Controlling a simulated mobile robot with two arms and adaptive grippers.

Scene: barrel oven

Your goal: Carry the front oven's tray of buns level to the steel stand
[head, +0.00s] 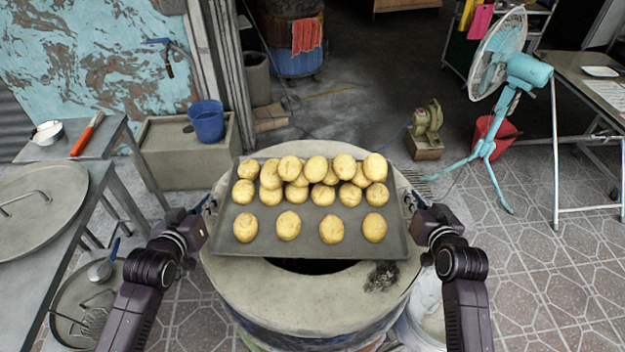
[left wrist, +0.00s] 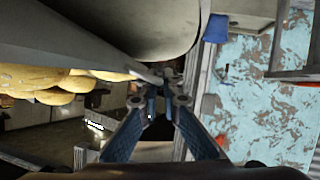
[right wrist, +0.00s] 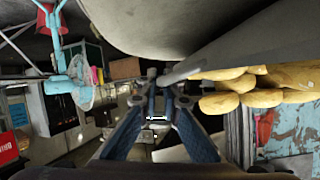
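The grey tray of buns (head: 262,249) is above the round barrel oven (head: 235,290), whose dark mouth shows under the tray's near edge. Golden buns (head: 289,225) crowd the far side; a spaced row lies nearer me. The tray looks roughly level. My left gripper (head: 208,204) is shut on its left edge, and the left wrist view shows the fingertips (left wrist: 165,82) at the rim. My right gripper (head: 412,203) is shut on its right edge, as the right wrist view (right wrist: 162,80) shows. I cannot tell which metal table is the steel stand.
A metal table (head: 80,222) with a round lid (head: 30,215) is at left. A smaller table (head: 95,145) holds a bowl. A blue bucket (head: 207,122) stands behind. A teal fan (head: 505,85) and table (head: 590,80) are at right. Tiled floor is open at right.

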